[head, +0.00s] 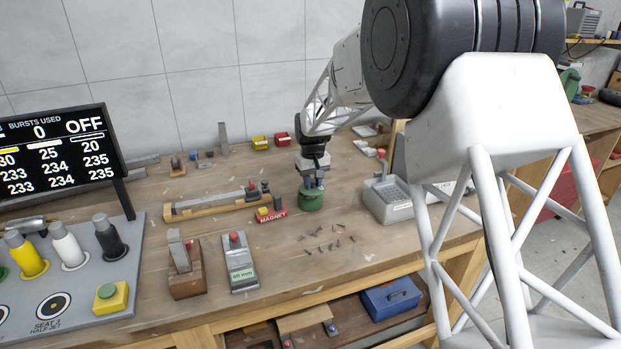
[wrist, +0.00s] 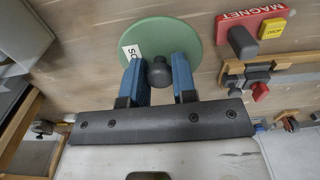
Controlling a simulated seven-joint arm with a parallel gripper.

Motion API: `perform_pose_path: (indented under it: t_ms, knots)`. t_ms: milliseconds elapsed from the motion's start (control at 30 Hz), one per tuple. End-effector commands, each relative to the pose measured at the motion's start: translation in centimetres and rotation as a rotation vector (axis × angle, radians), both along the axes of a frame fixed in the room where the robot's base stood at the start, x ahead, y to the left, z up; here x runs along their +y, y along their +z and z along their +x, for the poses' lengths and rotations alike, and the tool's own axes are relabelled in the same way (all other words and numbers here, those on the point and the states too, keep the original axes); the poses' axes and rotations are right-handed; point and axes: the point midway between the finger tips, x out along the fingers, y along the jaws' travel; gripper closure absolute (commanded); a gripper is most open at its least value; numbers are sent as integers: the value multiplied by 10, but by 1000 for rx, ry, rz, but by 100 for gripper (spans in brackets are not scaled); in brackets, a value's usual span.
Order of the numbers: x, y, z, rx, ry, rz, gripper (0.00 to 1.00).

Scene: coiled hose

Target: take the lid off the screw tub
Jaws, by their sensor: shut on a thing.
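The screw tub (head: 311,202) is a small green round tub on the workbench, right of the middle. In the wrist view its round green lid (wrist: 188,38) fills the top middle, with a dark knob (wrist: 158,72) and a partly hidden white label. My gripper (head: 312,182) points down right over the tub. In the wrist view my gripper (wrist: 160,72) has its blue fingers on either side of the knob, shut on it. The lid looks seated on the tub in the head view, though the fingers hide part of it. The inside of the tub is hidden.
Several loose screws (head: 328,244) lie in front of the tub. A red magnet block (head: 272,216) is just left of it, also in the wrist view (wrist: 250,27). A grey tray (head: 392,203) stands close on the right.

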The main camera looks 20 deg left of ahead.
Motion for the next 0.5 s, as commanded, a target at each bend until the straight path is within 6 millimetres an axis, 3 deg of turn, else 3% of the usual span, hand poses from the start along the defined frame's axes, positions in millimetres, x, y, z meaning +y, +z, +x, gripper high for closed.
perform_pose_path:
  t_ms: [500]
  knots:
    - [-46, 7, -62, 1, 0, -1, 97]
